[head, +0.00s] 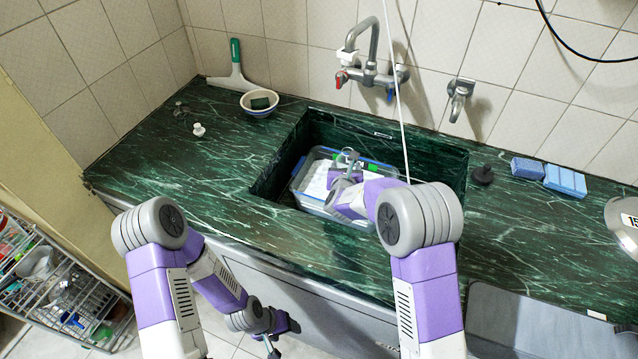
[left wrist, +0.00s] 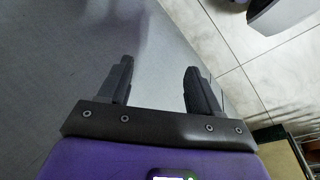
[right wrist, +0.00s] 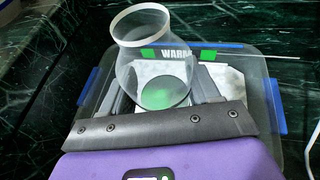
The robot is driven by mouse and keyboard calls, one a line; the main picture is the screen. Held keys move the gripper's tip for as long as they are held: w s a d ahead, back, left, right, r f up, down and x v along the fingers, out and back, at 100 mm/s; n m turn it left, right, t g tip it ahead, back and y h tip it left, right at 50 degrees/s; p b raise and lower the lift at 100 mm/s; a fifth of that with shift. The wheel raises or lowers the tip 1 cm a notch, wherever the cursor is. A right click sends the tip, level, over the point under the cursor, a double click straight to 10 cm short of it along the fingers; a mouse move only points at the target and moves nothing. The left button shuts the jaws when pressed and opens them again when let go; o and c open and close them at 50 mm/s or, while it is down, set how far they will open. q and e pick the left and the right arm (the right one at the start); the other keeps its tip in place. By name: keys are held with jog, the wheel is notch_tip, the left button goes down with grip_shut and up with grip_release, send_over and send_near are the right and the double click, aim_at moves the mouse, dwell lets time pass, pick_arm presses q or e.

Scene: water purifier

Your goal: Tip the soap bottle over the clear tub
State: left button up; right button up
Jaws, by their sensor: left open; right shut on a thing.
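A clear bottle (right wrist: 155,70) with a wide round mouth is in my right gripper; I take it to be the soap bottle. A green patch shows through its lower part. My right gripper (right wrist: 158,100) is shut on it, with the fingers partly hidden behind it. In the head view the bottle (head: 347,157) is small, above the clear tub (head: 312,204), and its exact tilt is hard to tell. The tub has blue clips and sits in the sink; the right wrist view shows its rim (right wrist: 262,100). My left gripper (left wrist: 157,78) is open and empty, low in front of the counter (head: 273,346).
The green marble counter (head: 170,150) surrounds the sink. A tap (head: 372,68) stands behind it, and a thin white line hangs over the sink. A bowl (head: 259,103) and squeegee are at the back left. Blue sponges (head: 565,180) lie right. A dish rack (head: 60,290) stands lower left.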

aim_at(347, 156)
jog(key=shift+r, duration=0.1)
notch_tip(347, 156, up, 6)
jog(key=p, duration=0.3)
dwell(0.3)
jog(key=shift+s, duration=0.1)
